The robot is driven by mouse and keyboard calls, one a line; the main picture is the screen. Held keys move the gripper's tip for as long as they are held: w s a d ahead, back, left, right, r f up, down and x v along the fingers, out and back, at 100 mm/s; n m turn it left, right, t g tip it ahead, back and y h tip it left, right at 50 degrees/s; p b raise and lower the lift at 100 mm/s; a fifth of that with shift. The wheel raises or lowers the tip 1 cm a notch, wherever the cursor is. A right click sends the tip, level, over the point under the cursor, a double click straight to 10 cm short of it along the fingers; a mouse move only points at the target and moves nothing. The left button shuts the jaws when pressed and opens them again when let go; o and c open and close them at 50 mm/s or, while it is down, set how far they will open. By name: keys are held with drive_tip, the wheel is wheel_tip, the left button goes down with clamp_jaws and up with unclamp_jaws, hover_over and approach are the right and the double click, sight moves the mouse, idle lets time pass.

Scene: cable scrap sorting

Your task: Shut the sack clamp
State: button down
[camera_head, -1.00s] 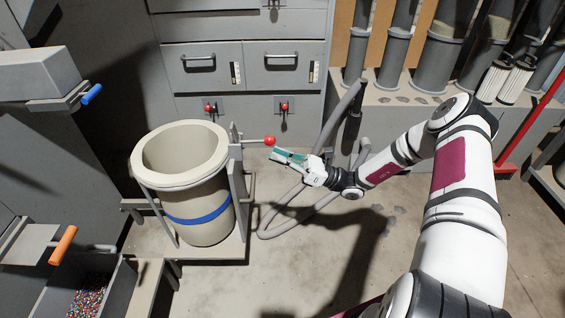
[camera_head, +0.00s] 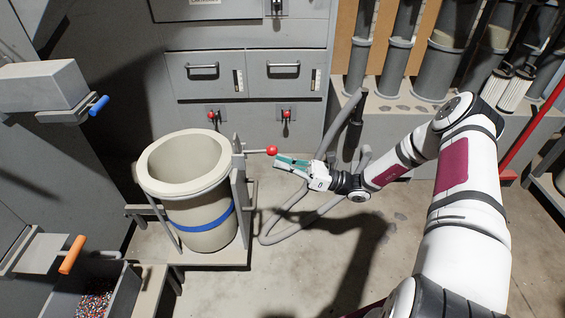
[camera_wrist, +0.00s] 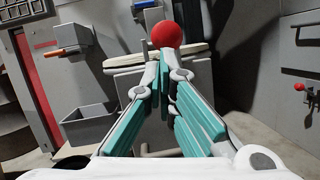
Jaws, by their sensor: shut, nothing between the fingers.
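The cream sack (camera_head: 207,223) with a blue band hangs open-mouthed in its stand on the left. The sack clamp's lever ends in a red ball (camera_head: 271,150) and sticks out level to the right of the stand's upright post. The ball also shows large in the wrist view (camera_wrist: 167,34), just beyond the fingertips. My gripper (camera_head: 278,161) is shut and empty. Its teal-padded fingers meet at the tips in the wrist view (camera_wrist: 164,62). The tips are very close to the ball, slightly below and right of it in the head view. I cannot tell whether they touch.
Grey cabinets with red-knobbed levers (camera_head: 286,115) stand behind. A grey hose (camera_head: 300,228) lies on the floor beside the stand. At left are a blue handle (camera_head: 99,105), an orange handle (camera_head: 71,254) and a bin of coloured granules (camera_head: 94,303). The floor at right is largely clear.

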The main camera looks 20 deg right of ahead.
drive_tip(key=shift+r+p, duration=0.3)
drive_tip(key=shift+p, duration=0.05)
wheel_tip(320, 180, up, 3)
drive_tip(key=h+p, duration=0.1)
drive_tip(key=p, duration=0.2)
drive_tip(key=g+h+p, duration=0.1)
drive_tip(key=p, duration=0.2)
drive_tip(key=shift+s+d+r+n+h+p, duration=0.15)
drive_tip(key=shift+r+n+h+p, duration=0.05)
drive_tip(key=shift+n+h+p, duration=0.15)
drive_tip(key=w+a+r+g+h+p, duration=0.2)
drive_tip(key=a+r+g+h+p, duration=0.2)
drive_tip(key=r+h+p, duration=0.5)
drive_tip(key=shift+a+r+n+h+p, duration=0.5)
drive_tip(key=shift+a+p, duration=0.45)
drive_tip(key=shift+p, duration=2.6)
drive_tip(key=shift+f, duration=0.1)
hover_over(275, 153)
drive_tip(key=s, duration=0.1)
drive_tip(key=p+v, duration=0.1)
drive_tip(key=v, duration=0.9)
drive_tip(key=shift+d+p, duration=0.15)
drive_tip(key=shift+p, duration=0.15)
